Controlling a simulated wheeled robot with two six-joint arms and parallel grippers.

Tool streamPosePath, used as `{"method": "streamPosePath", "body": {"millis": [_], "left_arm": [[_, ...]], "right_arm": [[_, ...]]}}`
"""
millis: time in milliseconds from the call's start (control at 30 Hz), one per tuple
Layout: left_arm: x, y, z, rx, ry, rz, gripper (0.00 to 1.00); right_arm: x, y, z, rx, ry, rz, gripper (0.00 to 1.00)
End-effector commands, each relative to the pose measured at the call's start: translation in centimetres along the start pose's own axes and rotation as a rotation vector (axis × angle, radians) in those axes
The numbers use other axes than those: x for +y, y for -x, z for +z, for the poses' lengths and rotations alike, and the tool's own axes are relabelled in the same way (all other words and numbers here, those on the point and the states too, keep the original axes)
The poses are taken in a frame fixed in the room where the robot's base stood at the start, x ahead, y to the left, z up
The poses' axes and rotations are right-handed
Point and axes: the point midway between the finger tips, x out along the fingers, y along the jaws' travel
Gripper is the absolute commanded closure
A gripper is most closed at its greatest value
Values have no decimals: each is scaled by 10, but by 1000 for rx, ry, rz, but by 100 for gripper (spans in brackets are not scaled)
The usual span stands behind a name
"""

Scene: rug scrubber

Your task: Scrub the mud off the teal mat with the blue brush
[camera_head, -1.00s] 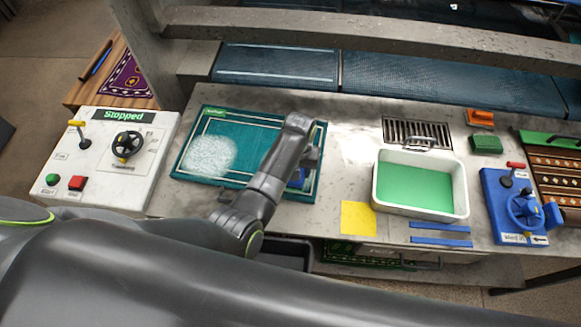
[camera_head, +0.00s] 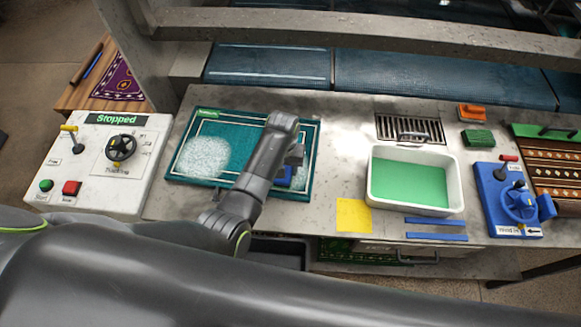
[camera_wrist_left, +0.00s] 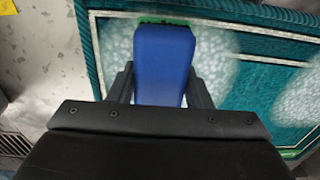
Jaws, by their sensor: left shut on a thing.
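The teal mat (camera_head: 242,132) lies flat on the grey counter, with a white border line. A white foamy patch (camera_head: 203,157) covers its left part, and more foam shows near the brush in the wrist view (camera_wrist_left: 215,58). No brown mud is plain to see. My left gripper (camera_wrist_left: 160,88) is shut on the blue brush (camera_wrist_left: 163,60), over the right part of the mat. Green bristles show at the brush's far end. In the head view the brush (camera_head: 285,178) is partly hidden by my arm; whether it touches the mat is unclear. My right gripper is not in view.
A control panel (camera_head: 80,190) with a "Stopped" display stands left of the mat. To the right are a yellow cloth (camera_head: 353,215), a white tub with a green bottom (camera_head: 452,190), a drain grate (camera_head: 410,128) and a blue wheel panel (camera_head: 500,215). A concrete beam runs behind.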

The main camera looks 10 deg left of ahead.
Motion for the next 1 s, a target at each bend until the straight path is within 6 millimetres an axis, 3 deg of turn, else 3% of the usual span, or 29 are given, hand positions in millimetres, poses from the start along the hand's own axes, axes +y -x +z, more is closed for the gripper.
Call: {"method": "streamPosePath", "body": {"millis": [200, 400, 800, 1000], "left_arm": [[-26, -2, 2, -7, 3, -6, 84], [-36, 0, 2, -5, 2, -4, 84], [0, 0, 1, -3, -1, 2, 84], [8, -1, 1, -4, -1, 0, 84]], "right_arm": [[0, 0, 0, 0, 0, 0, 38], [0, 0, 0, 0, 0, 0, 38], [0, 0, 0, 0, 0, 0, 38], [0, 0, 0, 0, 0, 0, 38]]}}
